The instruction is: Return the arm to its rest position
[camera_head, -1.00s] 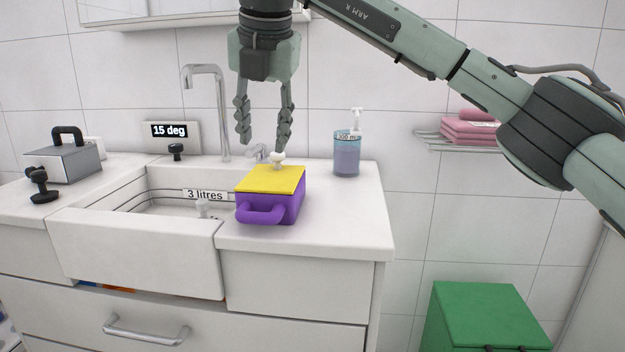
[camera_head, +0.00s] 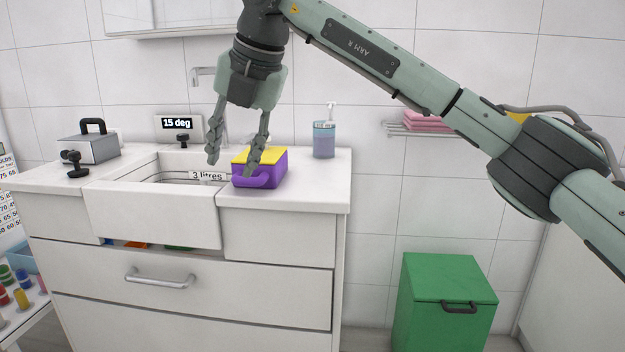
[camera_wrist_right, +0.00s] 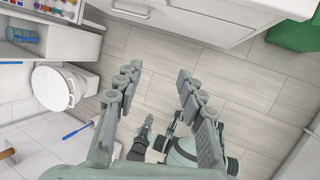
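My right arm reaches in from the right in the head view. Its right gripper (camera_head: 233,164) hangs fingers down in front of the counter and the purple box, with its two fingers apart. Nothing is between them. In the right wrist view the same two fingers (camera_wrist_right: 160,92) are spread over bare floor.
A purple box with a yellow lid (camera_head: 272,168) stands on the counter (camera_head: 310,193), right of the sink (camera_head: 150,205). A soap dispenser (camera_head: 324,140) stands behind it. A green bin (camera_head: 440,300) is on the floor at right. A toilet (camera_wrist_right: 52,88) shows in the wrist view.

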